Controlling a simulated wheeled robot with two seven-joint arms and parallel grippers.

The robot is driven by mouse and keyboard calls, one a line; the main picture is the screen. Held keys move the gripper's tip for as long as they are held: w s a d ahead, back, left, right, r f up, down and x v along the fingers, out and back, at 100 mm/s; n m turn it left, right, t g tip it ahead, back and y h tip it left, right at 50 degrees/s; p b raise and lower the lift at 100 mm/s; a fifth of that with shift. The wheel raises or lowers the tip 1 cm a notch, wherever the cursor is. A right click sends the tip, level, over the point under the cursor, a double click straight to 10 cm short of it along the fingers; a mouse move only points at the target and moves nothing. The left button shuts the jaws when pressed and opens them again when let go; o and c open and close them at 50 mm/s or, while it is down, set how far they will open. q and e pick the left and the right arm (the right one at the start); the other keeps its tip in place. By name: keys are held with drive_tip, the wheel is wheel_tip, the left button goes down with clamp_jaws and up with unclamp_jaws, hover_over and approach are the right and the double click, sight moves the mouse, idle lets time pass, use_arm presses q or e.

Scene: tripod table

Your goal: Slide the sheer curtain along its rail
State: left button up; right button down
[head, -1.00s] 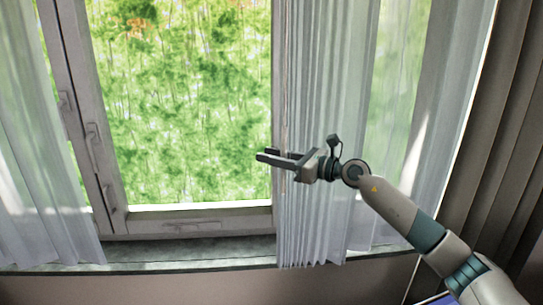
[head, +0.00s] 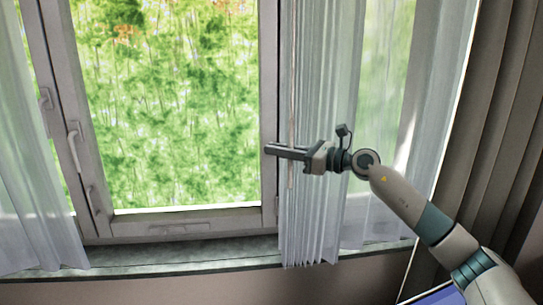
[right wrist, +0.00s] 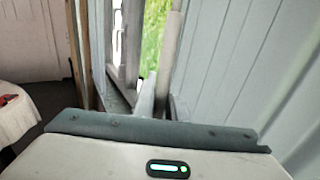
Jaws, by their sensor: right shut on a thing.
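The right sheer curtain (head: 325,85) hangs in bunched pleats over the right side of the window, its hem near the sill. A thin pale wand (head: 291,70) hangs upright at its left edge. My right gripper (head: 283,150) is level across the wand and shut on it, in front of the curtain. In the right wrist view a pale upright rod (right wrist: 170,50) stands at the fingers, with the sheer fabric (right wrist: 240,60) at right. The rail is out of view. My left gripper is not in view.
A left sheer curtain (head: 28,175) hangs at the left. The window frame (head: 70,110) has protruding handles (head: 74,147). A sill (head: 190,255) runs below, and a dark heavy curtain (head: 490,120) hangs at right. A white-draped table (right wrist: 25,110) shows in the right wrist view.

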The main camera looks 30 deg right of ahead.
drive_tip(key=c, duration=1.8)
unclamp_jaws()
